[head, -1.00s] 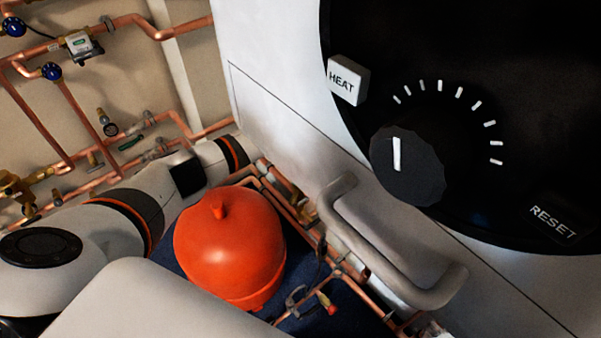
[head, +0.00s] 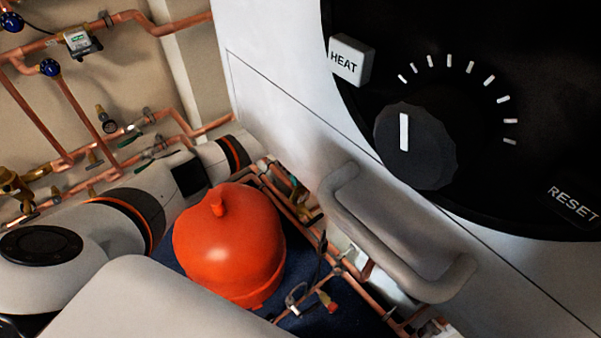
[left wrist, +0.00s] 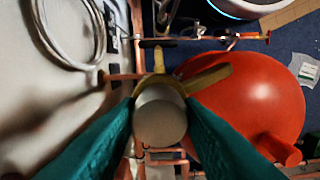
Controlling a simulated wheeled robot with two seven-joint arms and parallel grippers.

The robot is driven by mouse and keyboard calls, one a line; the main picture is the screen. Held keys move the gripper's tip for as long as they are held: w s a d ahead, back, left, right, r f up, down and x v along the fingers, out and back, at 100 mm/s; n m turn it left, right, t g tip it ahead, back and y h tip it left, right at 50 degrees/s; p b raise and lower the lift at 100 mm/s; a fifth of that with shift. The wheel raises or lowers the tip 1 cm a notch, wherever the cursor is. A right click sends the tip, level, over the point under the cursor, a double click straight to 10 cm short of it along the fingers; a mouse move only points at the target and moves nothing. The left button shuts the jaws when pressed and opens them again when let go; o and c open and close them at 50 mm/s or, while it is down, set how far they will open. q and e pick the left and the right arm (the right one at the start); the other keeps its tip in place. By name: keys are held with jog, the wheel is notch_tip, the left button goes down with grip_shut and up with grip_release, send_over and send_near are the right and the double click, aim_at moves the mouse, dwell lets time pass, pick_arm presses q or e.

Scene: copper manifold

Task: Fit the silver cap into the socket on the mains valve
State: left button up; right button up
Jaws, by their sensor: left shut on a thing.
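In the left wrist view the silver cap (left wrist: 160,122) is a round metal piece between my two green fingertips. My left gripper (left wrist: 160,104) is shut on it. Just beyond the cap is a brass valve body (left wrist: 165,65) with a dark T-handle and a flat brass-coloured arm to the right. The cap's far edge overlaps a brass ring, and I cannot tell whether it is seated in the socket. The socket opening is hidden behind the cap. In the head view my left arm comes in from the left, but its fingers are hidden. My right gripper is not in view.
A red-orange vessel (head: 225,245) stands close to the right of my gripper in the wrist view (left wrist: 250,100). Copper pipes (head: 300,205) run behind it. A white boiler panel with a large grey handle (head: 395,235) and dial (head: 415,148) fills the right. A braided hose (left wrist: 70,45) lies left.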

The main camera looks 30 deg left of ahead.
pick_arm(q)
jog(key=o, duration=1.1)
jog(key=shift+c, duration=0.2)
notch_tip(320, 180, up, 12)
jog(key=shift+p, duration=0.3)
